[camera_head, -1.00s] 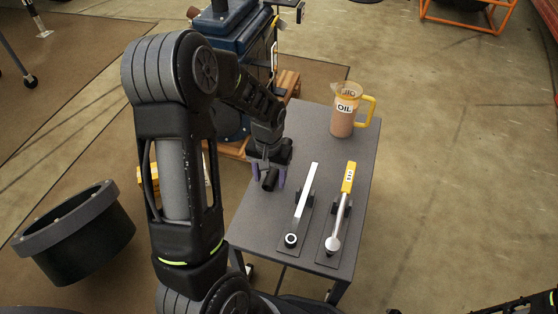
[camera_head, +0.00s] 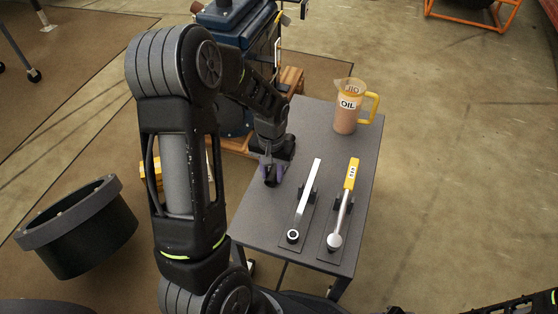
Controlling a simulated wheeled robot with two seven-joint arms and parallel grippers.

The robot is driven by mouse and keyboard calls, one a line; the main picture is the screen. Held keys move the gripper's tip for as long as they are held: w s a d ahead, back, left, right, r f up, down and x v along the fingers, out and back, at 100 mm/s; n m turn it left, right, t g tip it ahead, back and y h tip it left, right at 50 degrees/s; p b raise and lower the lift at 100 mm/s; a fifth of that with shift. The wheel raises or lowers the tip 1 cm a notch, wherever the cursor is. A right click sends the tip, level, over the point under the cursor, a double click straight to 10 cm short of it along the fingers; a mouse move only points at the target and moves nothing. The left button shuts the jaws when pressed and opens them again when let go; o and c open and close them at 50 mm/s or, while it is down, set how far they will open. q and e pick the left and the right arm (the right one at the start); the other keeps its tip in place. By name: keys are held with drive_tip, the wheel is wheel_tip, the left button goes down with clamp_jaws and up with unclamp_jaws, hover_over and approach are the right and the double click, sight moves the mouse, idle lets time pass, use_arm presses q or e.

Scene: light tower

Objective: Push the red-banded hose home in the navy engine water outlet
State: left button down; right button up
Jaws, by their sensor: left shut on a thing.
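My left gripper (camera_head: 272,172) is over the left edge of the grey table, with its purple-grey fingers pointing down. It is shut on a short black hose (camera_head: 270,182), whose dark round end shows between the fingers. No red band can be made out on it. The navy engine (camera_head: 236,28) stands behind the table at the upper left, partly hidden by my left arm. I cannot make out its water outlet. The held hose is apart from the visible part of the engine. My right gripper is not in view; only part of my right arm shows at the lower right.
The grey table (camera_head: 312,125) carries an oil jug (camera_head: 346,112) at the back and two wrench-like tools, one silver (camera_head: 305,195) and one yellow-handled (camera_head: 348,190), on dark stands. A black tub (camera_head: 85,235) stands at the left. Open floor lies right of the table.

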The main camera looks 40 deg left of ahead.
use_arm(q)
drive_tip(key=shift+r, duration=0.1)
wheel_tip(320, 180, up, 10)
drive_tip(key=p, duration=0.3)
idle(0.6)
drive_tip(key=w+d+r+m+p, duration=0.1)
drive_tip(key=w+d+r+p, duration=0.2)
drive_tip(key=d+r+p, duration=0.4)
drive_tip(key=w+d+r+m+p, duration=0.2)
drive_tip(key=d+r+p, duration=0.5)
drive_tip(key=p, duration=1)
drive_tip(key=w+d, duration=0.1)
drive_tip(key=d, duration=0.1)
drive_tip(key=shift+d+m, duration=0.3)
drive_tip(key=shift+w, duration=0.15)
